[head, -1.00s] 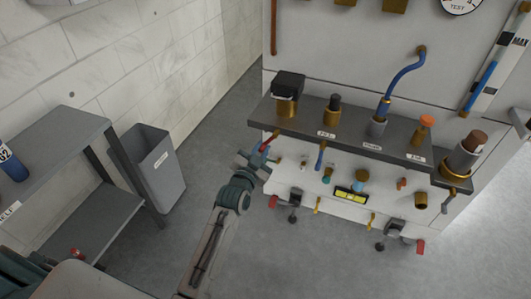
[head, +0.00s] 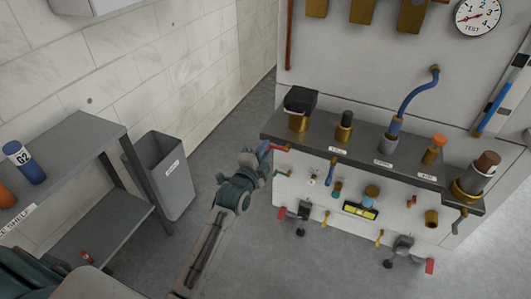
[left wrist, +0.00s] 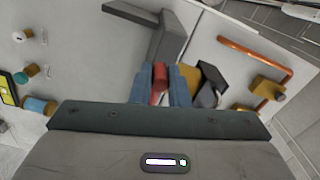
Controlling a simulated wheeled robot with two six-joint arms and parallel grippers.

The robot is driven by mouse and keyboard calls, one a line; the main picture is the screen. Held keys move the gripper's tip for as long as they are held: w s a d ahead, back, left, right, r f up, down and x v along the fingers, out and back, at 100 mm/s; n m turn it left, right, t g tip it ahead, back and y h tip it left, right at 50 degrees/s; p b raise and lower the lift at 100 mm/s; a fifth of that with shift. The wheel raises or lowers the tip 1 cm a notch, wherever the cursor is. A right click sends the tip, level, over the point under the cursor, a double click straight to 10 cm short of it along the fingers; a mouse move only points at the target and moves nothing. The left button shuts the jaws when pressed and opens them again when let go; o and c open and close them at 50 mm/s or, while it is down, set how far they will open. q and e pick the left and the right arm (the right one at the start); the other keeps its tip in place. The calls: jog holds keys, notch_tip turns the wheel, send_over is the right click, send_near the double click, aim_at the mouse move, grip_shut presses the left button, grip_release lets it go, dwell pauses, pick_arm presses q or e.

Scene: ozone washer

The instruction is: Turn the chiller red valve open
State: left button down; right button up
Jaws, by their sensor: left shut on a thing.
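The red valve handle (head: 276,147) is at the left end of the white machine's front, just below the shelf edge. It points out to the left and looks nearly level in the head view. My left gripper (head: 264,154) reaches it from the left and is shut on it. In the left wrist view, the red handle (left wrist: 159,84) sits between the blue-grey fingertips (left wrist: 160,92) of this gripper. The fingers hide part of the handle. My right gripper is in neither view.
A grey shelf (head: 357,151) with bottles and fittings juts out above the handle. A blue lever (head: 331,171) and several small knobs are to its right. A grey bin (head: 164,180) and side rack (head: 72,145) stand left. The floor between is clear.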

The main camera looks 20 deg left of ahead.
pick_arm(q)
jog(key=shift+r+m, duration=0.35)
jog(key=shift+m, duration=0.35)
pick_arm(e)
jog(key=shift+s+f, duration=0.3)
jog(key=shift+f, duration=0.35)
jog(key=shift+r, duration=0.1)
pick_arm(q)
jog(key=c, duration=1.4)
grip_release()
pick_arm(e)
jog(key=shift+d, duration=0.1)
pick_arm(q)
jog(key=s, duration=1)
jog(key=shift+s+a, duration=0.15)
jog(key=shift+s, duration=0.25)
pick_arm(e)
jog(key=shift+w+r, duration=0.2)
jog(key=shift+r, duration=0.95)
